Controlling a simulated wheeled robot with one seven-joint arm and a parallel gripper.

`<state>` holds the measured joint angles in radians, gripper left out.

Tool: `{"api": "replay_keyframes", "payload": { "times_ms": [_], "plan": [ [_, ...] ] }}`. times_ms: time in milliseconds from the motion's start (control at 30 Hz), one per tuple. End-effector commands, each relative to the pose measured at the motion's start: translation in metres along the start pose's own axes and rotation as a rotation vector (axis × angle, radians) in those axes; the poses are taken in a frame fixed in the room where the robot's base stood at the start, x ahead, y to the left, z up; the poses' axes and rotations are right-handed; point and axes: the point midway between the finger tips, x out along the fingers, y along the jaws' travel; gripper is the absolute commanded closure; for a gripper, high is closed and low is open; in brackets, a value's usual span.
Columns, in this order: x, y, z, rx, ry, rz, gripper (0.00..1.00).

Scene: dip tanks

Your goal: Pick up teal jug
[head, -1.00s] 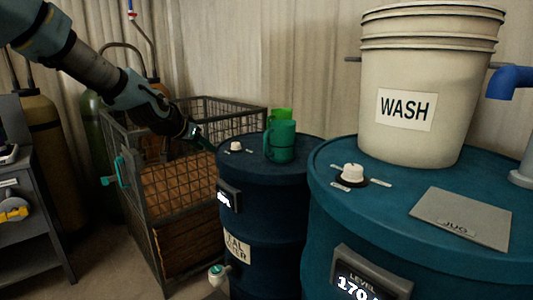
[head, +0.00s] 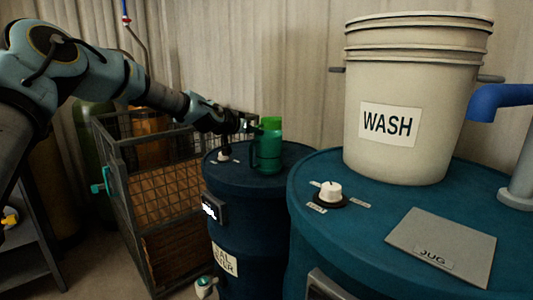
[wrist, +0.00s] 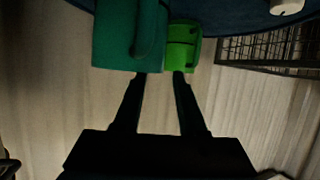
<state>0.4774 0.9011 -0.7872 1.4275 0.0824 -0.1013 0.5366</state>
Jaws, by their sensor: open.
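The teal jug (head: 268,152) stands upright on the left blue drum (head: 232,181), with its handle on its left side in the head view. A brighter green item (head: 271,123) shows just behind it. My gripper (head: 249,124) is at the jug's upper left, level with its top. In the wrist view the jug (wrist: 112,38) is at the upper left and the green item (wrist: 182,46) is right beside it. My open fingers (wrist: 159,76) point towards the two, with nothing between them. Whether the fingers touch either one cannot be told.
A white knob (head: 224,155) sits on the same drum. The larger drum at right carries a bucket marked WASH (head: 400,130), a white knob (head: 330,191) and a grey plate marked JUG (head: 440,248). A wire cage (head: 150,165) stands behind my gripper at left.

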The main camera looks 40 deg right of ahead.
Motion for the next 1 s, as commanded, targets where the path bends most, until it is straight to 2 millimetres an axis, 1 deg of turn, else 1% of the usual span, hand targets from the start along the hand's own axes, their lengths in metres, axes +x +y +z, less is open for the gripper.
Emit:
{"api": "replay_keyframes", "payload": {
  "times_ms": [100,200,433,467,800,833,1000],
  "plan": [
    [0.015,0.001,-0.002,-0.002,0.000,0.002,0.59],
    [0.022,0.000,-0.001,-0.001,0.000,0.000,0.59],
    [0.024,0.000,0.000,0.000,-0.001,0.000,0.59],
    [0.024,0.000,0.000,0.000,-0.001,0.000,0.60],
    [0.024,0.000,0.000,-0.001,0.000,0.000,0.99],
    [0.024,0.000,0.000,-0.001,0.000,0.000,1.00],
    [0.024,0.000,0.000,-0.001,-0.001,0.000,1.00]
  ]
}}
